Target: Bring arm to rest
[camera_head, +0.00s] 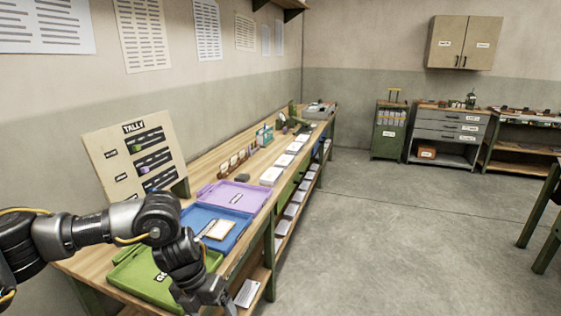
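My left arm (110,226) comes in from the left, bends at the elbow and reaches down in front of the bench. My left gripper (212,296) is at the bottom edge of the view, beside the front side of the green tray (130,284). Its fingers are dark and partly cut off, so I cannot tell whether they are open or shut, and no held object shows. My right arm and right gripper are not in view.
A blue tray (190,214) with a pale card (220,229) and a purple tray (226,187) line the wooden bench (85,263). A tally board (107,150) stands behind. Cabinets (390,130) stand at the far wall.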

